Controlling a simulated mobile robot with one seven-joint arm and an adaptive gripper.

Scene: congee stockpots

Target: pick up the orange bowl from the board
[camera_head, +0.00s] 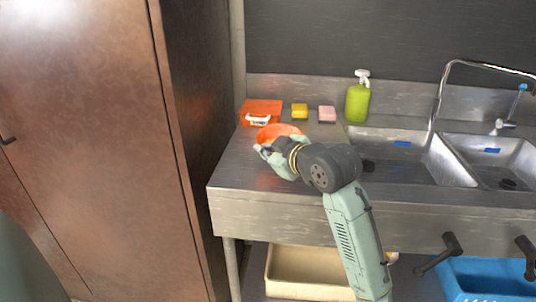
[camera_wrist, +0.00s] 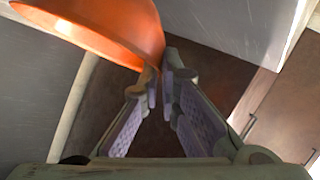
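The orange bowl (camera_head: 280,131) is at the left part of the steel drainboard (camera_head: 241,166), partly hidden behind my gripper in the head view. In the wrist view the bowl (camera_wrist: 112,27) fills the upper left and looks tilted. My gripper (camera_head: 266,145) is at the bowl's near left side. In the wrist view its fingertips (camera_wrist: 164,82) are close together, with the edge of the bowl's rim between them. I cannot tell clearly whether the bowl touches the board.
An orange box-like item (camera_head: 262,108), a yellow sponge (camera_head: 299,110), a pink sponge (camera_head: 327,113) and a green soap bottle (camera_head: 358,102) stand along the back. Sinks with a tap (camera_head: 437,100) are right. A tall brown cabinet (camera_head: 90,130) stands close on the left.

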